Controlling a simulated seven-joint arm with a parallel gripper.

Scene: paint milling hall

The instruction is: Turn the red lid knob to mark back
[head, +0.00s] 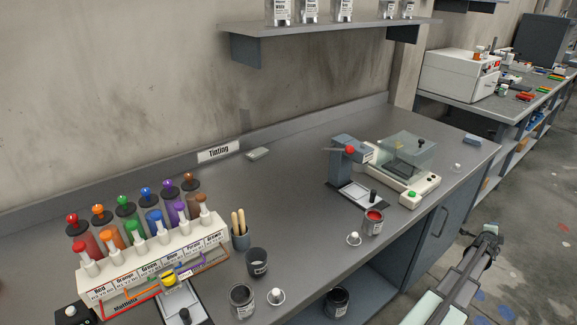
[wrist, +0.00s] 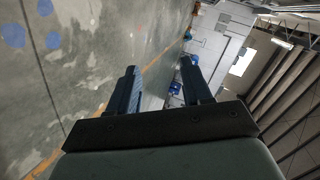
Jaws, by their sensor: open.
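The red lid knob (head: 71,218) stands on the dark lid of the leftmost paint canister, in the back row of the tinting rack (head: 150,254) at the left of the bench. Its marks and the way it is turned are too small to tell. The wrist view shows floor and hall, not the knob.
Orange, green, blue, purple and brown lid knobs (head: 98,209) follow to the right. A cup with wooden sticks (head: 240,238), cans (head: 242,300) and a glass-covered device (head: 405,160) stand farther right.

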